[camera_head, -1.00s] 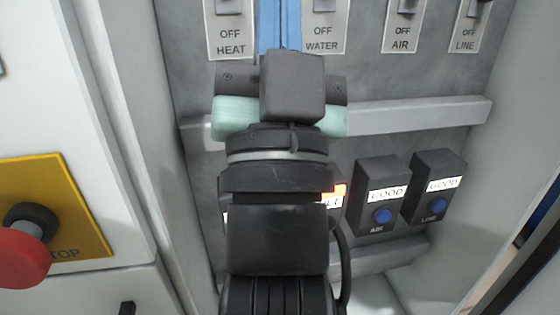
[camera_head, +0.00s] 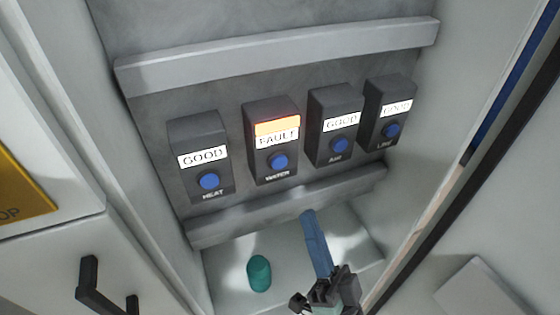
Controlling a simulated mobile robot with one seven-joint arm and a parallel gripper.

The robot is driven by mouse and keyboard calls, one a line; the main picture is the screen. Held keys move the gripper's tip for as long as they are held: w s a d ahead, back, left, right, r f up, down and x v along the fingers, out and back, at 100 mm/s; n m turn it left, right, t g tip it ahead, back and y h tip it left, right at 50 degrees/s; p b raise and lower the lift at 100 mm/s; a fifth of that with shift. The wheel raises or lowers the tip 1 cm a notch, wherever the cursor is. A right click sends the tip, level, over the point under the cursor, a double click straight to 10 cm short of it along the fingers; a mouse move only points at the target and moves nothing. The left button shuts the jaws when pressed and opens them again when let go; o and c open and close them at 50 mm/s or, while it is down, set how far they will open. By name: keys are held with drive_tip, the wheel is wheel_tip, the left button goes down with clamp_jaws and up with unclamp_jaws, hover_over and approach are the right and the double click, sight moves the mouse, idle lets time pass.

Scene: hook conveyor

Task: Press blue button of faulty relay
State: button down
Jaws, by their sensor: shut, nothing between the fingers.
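The faulty relay is the black WATER box (camera_head: 273,158) on the panel. Its orange lamp (camera_head: 277,126) is lit above the word FAULT. Its blue button (camera_head: 277,161) sits below the label and is in full view. My gripper (camera_head: 309,215) is at the bottom of the view, its blue fingers shut together and empty. The fingertips are below and to the right of the button, near the lower rail in the picture, and do not touch the button.
The HEAT (camera_head: 198,137), AIR (camera_head: 332,104) and LINE (camera_head: 391,90) relays read GOOD. A grey rail (camera_head: 280,55) runs above the relays and another (camera_head: 285,205) below. A green cylinder (camera_head: 259,274) stands on the cabinet floor. Cabinet walls close both sides.

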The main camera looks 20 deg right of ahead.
sight(278, 159)
drive_tip(key=shift+w, duration=0.15)
drive_tip(key=w+b, duration=0.3)
drive_tip(key=w, duration=0.5)
drive_tip(key=shift+w+a, duration=0.15)
drive_tip(key=shift+w, duration=0.2)
idle(1.9)
drive_tip(key=shift+w+b, duration=0.35)
drive_tip(key=shift+w, duration=0.05)
drive_tip(key=shift+w+b, duration=0.3)
drive_tip(key=shift+w, duration=0.15)
idle(0.5)
drive_tip(key=shift+s+r, duration=0.1)
drive_tip(key=shift+s, duration=0.05)
drive_tip(key=shift+s+p, duration=0.4)
drive_tip(key=shift+s, duration=0.35)
